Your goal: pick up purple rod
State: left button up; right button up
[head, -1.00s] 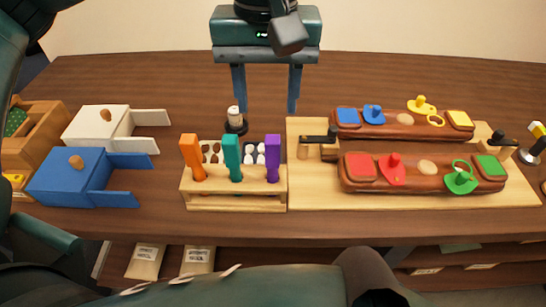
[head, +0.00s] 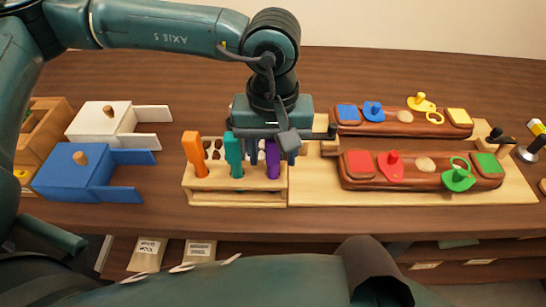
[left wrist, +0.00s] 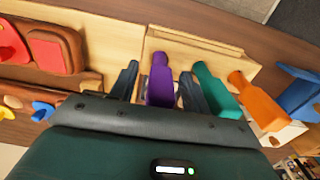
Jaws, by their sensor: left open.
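The purple rod (head: 272,160) stands upright in the wooden rack (head: 235,198), at the right end of a row. A teal rod (head: 234,155) and an orange rod (head: 194,155) stand to its left. My left gripper (head: 272,150) is over the purple rod, pointing down, and partly hides its top. In the left wrist view, the purple rod (left wrist: 160,82) lies between the two open fingers of the left gripper (left wrist: 158,88), with the teal rod (left wrist: 215,90) just outside one finger. I cannot tell whether a finger touches the rod. My right gripper is not in view.
Right of the rack is a wooden board (head: 312,195) holding two brown bases with coloured pieces, the nearer base (head: 425,185) in front. A blue box (head: 72,180) and a white box (head: 100,122) stand at left. The table's front strip is clear.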

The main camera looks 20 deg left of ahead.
pick_arm(q)
grip_shut()
dwell(0.5)
jog(key=shift+r, duration=0.1)
notch_tip(320, 180, up, 10)
jog(key=shift+b, duration=0.3)
